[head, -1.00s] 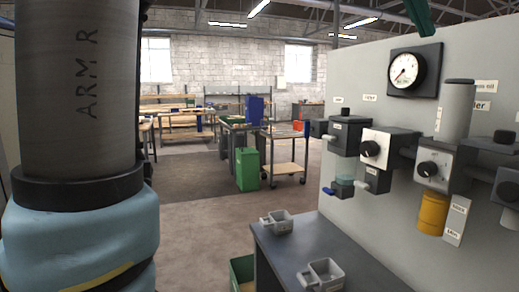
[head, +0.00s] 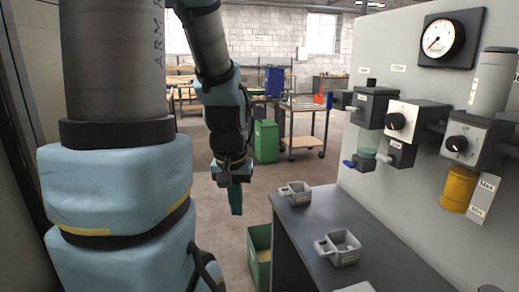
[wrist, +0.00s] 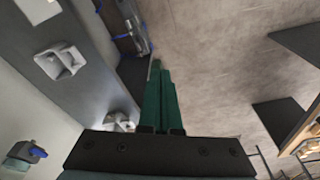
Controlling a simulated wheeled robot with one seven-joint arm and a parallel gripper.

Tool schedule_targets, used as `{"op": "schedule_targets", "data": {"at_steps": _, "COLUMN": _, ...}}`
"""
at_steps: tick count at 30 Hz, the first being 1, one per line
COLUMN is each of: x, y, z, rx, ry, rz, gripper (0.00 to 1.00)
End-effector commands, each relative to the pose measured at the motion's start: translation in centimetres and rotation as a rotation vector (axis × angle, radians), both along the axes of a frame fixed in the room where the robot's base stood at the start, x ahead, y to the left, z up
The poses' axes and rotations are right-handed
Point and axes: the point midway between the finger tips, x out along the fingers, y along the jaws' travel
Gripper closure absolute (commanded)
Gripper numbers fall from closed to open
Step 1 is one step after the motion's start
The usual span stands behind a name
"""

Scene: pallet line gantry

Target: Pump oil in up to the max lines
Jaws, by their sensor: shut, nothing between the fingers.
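A yellow oil bowl (head: 458,188) hangs under a grey unit with a black knob (head: 457,145) on the wall panel, with a Max and Min label plate (head: 484,198) beside it. A grey cylinder (head: 492,82) stands above that unit. My gripper (head: 236,208) points down with green fingers, left of the bench and apart from the panel. In the wrist view its fingers (wrist: 157,70) are together and empty. The oil level is too small to read.
A round gauge (head: 442,38) is on the panel. A cart (head: 305,130) and another green bin (head: 266,141) stand farther back.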

Motion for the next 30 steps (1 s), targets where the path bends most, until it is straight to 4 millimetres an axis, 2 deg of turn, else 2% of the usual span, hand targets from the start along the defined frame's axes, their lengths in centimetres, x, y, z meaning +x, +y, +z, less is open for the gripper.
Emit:
{"op": "schedule_targets", "data": {"at_steps": 1, "x": -0.87, "y": 0.75, "z": -0.66, "rx": 0.003, "ry": 0.013, "rz": 0.02, "gripper": 1.0}}
{"op": "schedule_targets", "data": {"at_steps": 5, "x": -1.77, "y": 1.41, "z": -1.31, "rx": 0.007, "ry": 0.025, "rz": 0.042, "gripper": 1.0}}
{"op": "schedule_targets", "data": {"at_steps": 30, "x": -1.7, "y": 1.35, "z": -1.27, "rx": 0.007, "ry": 0.024, "rz": 0.039, "gripper": 1.0}}
